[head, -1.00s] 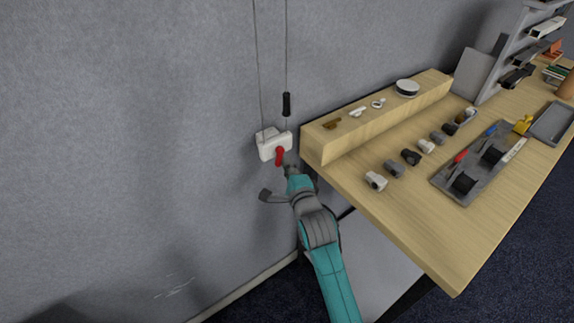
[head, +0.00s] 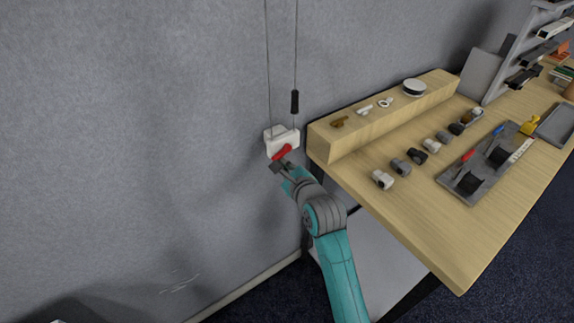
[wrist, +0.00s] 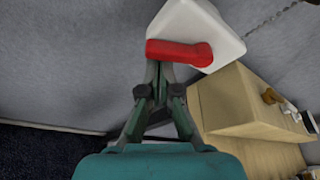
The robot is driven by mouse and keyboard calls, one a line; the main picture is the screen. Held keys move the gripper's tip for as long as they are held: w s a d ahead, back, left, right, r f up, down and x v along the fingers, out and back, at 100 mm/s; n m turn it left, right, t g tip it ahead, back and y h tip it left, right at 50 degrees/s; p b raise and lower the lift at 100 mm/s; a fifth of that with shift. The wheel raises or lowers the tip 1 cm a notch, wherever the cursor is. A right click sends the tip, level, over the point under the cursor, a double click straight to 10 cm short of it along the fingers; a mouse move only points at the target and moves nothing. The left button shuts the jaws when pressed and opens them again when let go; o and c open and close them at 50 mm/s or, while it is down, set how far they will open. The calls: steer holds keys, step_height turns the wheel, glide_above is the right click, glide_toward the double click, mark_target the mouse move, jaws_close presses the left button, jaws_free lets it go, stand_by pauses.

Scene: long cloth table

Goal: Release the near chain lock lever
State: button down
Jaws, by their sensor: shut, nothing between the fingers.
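The chain lock is a white block (head: 282,138) on the grey wall, left of the table, with a red lever (head: 282,151) on its front. In the wrist view the lever (wrist: 180,52) lies nearly level across the white block (wrist: 218,32), its free end to the left. My gripper (head: 278,166) is just below the lever. In the wrist view my gripper (wrist: 160,70) has its fingertips together at the lever's lower edge, near or touching it; contact is hard to tell. Nothing is held between the fingers.
A black handle (head: 295,101) hangs on a thin chain just above the lock. The wooden table (head: 435,235) with a raised ledge (head: 330,153) stands close on the right. The wall on the left is bare.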

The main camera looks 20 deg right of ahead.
steer(key=shift+f, duration=0.1)
steer(key=s+d, duration=0.3)
steer(key=s, duration=0.6)
steer(key=shift+f, duration=0.25)
stand_by(0.3)
steer(key=shift+d, duration=0.1)
